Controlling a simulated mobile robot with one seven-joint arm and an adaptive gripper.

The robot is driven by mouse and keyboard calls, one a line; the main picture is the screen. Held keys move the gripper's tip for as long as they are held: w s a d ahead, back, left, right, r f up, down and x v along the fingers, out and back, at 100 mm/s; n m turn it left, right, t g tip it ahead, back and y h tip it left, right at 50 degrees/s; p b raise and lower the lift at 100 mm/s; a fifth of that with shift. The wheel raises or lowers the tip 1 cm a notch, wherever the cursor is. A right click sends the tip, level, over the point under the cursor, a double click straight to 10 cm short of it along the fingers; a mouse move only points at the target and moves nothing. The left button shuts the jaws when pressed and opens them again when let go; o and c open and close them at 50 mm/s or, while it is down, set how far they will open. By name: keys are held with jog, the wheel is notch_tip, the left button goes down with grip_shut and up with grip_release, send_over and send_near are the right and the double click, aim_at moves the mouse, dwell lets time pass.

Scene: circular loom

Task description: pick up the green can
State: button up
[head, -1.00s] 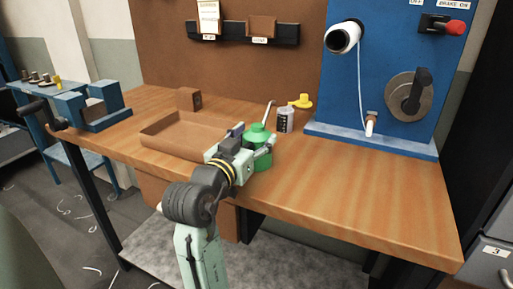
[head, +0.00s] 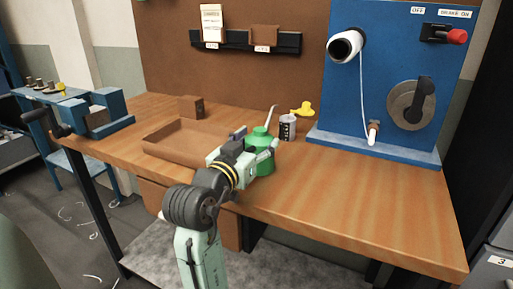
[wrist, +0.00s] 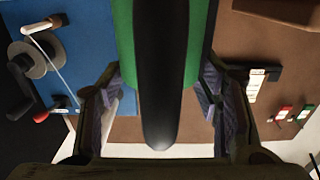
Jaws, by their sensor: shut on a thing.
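The green can (head: 262,160) has a rounded shoulder, a narrower top and a thin pale spout pointing up. In the wrist view the can's green side (wrist: 124,45) fills the space between the fingers of my gripper (wrist: 160,98). A dark rounded bar crosses its middle there. The can looks upright; my gripper hides part of it, and I cannot tell whether its base touches the bench.
The brown tray (head: 160,149) lies left of the can. A small grey labelled tin (head: 288,128) and a yellow object (head: 303,109) stand just behind it. The blue panel (head: 385,70) with spool and crank rises at the back right. The bench's right front is clear.

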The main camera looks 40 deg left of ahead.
notch_tip(320, 180, up, 2)
jog(key=shift+r, duration=0.15)
jog(key=s+r+b, duration=0.1)
jog(key=s+b, duration=0.2)
jog(key=s, duration=1.3)
jog(key=shift+a+r, duration=0.35)
jog(key=shift+a, duration=0.05)
jog(key=o, duration=0.9)
grip_shut()
jog(key=shift+w, duration=0.15)
